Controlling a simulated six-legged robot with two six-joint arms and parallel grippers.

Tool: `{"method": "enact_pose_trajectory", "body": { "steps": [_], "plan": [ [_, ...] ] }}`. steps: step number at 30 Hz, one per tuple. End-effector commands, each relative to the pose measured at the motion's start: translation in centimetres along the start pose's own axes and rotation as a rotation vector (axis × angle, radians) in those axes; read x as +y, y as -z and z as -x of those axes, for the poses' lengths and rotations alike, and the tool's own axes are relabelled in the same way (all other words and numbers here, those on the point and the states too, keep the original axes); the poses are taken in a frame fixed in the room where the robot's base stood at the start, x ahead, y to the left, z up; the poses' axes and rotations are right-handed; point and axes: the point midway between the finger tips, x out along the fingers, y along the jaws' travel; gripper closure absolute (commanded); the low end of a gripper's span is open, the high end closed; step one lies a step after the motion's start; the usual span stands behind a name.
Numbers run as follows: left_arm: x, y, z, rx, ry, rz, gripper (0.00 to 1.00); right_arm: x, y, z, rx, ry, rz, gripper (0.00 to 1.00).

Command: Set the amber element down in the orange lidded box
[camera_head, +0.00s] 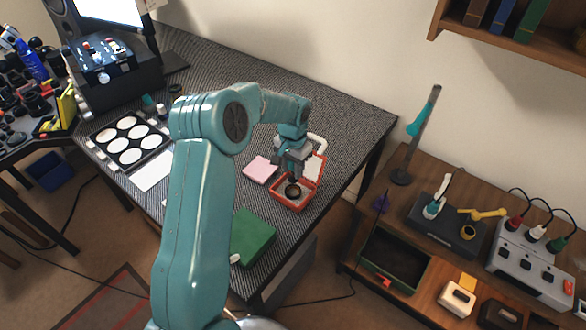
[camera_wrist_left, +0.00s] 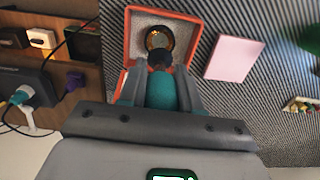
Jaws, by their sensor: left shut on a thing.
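The orange lidded box (camera_head: 279,204) stands open near the right edge of the dark ribbed tabletop, its lid (camera_head: 315,168) raised. It also shows in the wrist view (camera_wrist_left: 130,83), with a pale grey lining. The amber element (camera_wrist_left: 157,37), a round lens with a dark rim, is within the box outline; it also shows in the head view (camera_head: 292,191). My left gripper (camera_head: 292,166) is above the box, shut on a teal tool (camera_wrist_left: 161,92) with a dark tip. The tip meets or overlaps the element's edge. I cannot tell whether the element rests on the lining. My right gripper is not in view.
A pink pad (camera_head: 260,170) lies left of the box, and a green block (camera_head: 253,237) is nearer the front. A tray with white round recesses (camera_head: 126,140) lies further left. A wooden bench (camera_head: 405,275) with devices stands to the right, across a gap.

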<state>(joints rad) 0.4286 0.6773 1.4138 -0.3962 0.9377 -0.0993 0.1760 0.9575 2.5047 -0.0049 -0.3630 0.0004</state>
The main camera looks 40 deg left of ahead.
Motion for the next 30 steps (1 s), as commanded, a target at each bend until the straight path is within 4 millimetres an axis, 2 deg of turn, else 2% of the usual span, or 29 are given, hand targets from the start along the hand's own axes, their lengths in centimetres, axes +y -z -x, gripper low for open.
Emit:
{"method": "enact_pose_trajectory", "body": {
  "steps": [18, 30],
  "plan": [
    [0.0, 0.0, 4.4, 0.001, 0.000, 0.000, 0.94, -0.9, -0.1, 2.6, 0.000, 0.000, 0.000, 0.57],
    [0.0, 0.0, 4.6, 0.000, 0.000, 0.000, 0.94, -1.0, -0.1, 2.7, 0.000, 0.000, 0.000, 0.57]
  ]
}}
